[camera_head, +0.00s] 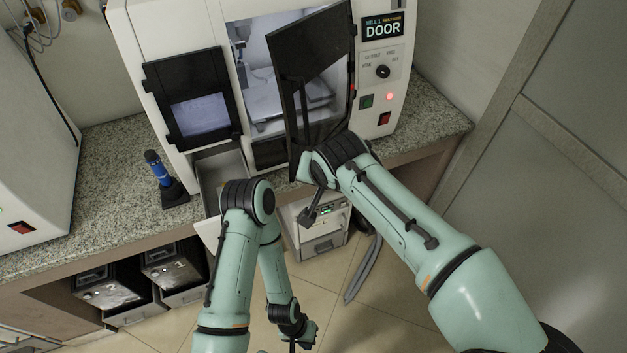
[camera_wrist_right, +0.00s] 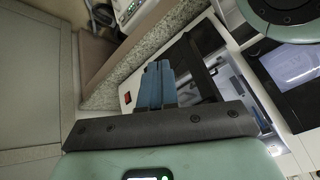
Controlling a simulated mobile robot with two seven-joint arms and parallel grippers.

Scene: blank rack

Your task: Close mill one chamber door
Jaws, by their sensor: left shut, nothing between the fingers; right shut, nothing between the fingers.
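The mill one chamber door (camera_head: 312,52) is a dark-framed panel with a window. It stands ajar on the front of the white mill (camera_head: 130,22), swung outward, with the lit chamber (camera_head: 247,50) showing at its left. My right arm reaches up to the door's lower edge; its gripper is hidden behind the wrist in the head view. In the right wrist view my right gripper (camera_wrist_right: 158,70) is shut and empty, its fingers in front of the mill face beside a dark frame. I cannot tell whether it touches the door. My left gripper (camera_head: 295,340) is shut and empty, low over the floor.
A control panel with a knob (camera_head: 382,72) and red switch (camera_head: 384,118) is right of the door. A screen (camera_head: 198,112) is left. An open drawer (camera_head: 222,168) juts out below. A blue-handled tool (camera_head: 157,165) stands on the granite counter (camera_head: 105,185).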

